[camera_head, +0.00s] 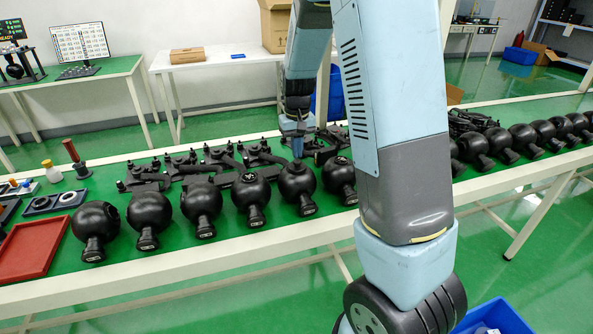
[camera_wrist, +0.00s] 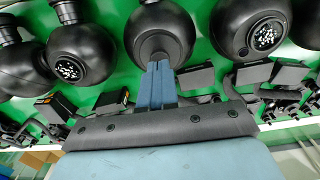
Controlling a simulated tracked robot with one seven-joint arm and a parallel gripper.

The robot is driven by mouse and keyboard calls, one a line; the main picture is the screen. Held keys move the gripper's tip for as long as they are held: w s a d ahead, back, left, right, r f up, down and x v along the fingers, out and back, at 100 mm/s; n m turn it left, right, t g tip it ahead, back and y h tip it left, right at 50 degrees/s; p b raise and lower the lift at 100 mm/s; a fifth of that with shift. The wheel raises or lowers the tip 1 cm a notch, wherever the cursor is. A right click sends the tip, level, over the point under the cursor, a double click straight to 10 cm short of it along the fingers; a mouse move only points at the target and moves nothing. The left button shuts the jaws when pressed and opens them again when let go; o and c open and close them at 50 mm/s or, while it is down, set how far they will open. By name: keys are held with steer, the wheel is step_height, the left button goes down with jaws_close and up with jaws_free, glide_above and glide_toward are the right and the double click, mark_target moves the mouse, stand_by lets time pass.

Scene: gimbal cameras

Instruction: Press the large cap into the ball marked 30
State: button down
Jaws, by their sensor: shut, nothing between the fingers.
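A row of black balls on stubby necks stands along the green bench. My gripper (camera_head: 297,150) is shut and empty, pointing down at the top of one black ball (camera_head: 298,182). In the wrist view the shut blue fingers (camera_wrist: 158,72) reach the dark round area on that ball (camera_wrist: 160,22); whether they touch it is unclear. That round area may be the large cap, but I cannot tell. Neck labels are too small to read, so I cannot tell which ball is marked 30.
Neighbouring balls (camera_head: 250,192) (camera_wrist: 250,28) stand close on both sides; some show white-marked round faces. Black bracket parts (camera_head: 200,160) lie behind the row. A red tray (camera_head: 35,250) and a dark holder with round parts (camera_head: 54,208) are at the left.

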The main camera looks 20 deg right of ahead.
steer(key=shift+f, duration=0.85)
stand_by(0.4)
steer(key=shift+r, duration=0.1)
steer(key=shift+r, duration=3.45)
steer(key=s+r+t, duration=0.3)
steer(key=s+r, duration=1)
steer(key=s, duration=0.1)
steer(key=s+r+t, duration=0.2)
steer(key=s, duration=1.2)
steer(key=shift+s+r+t, duration=0.15)
steer(key=shift+r+t, duration=0.1)
steer(key=shift+t, duration=0.05)
